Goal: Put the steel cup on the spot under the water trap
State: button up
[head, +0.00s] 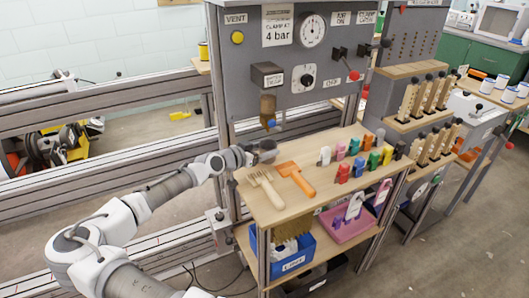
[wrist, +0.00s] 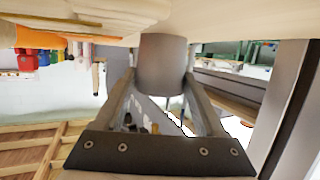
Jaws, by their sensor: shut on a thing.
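The steel cup (head: 267,150) is a small grey cylinder at the back left corner of the wooden bench top. My gripper (head: 257,154) reaches in from the left and is shut on it. In the wrist view, which looks upside down, the cup (wrist: 162,64) sits between the two fingers, close to the pale wooden surface. I cannot tell whether it touches the wood. The water trap (head: 268,108) is an amber bowl with a blue drain (head: 271,123) on the grey panel. In the head view the cup is just below the drain. The spot itself is not visible.
The grey panel (head: 235,75) rises close behind.

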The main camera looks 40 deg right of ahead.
jog(key=shift+r, duration=0.1)
jog(key=o, duration=1.4)
jog(key=shift+c, duration=0.2)
jog(key=shift+a, duration=0.15)
jog(key=p+v, duration=0.2)
jog(key=v, duration=0.8)
jog(key=shift+r+p, duration=0.15)
jog(key=shift+p, duration=0.25)
jog(key=shift+v, duration=0.8)
jog(key=shift+a, duration=0.1)
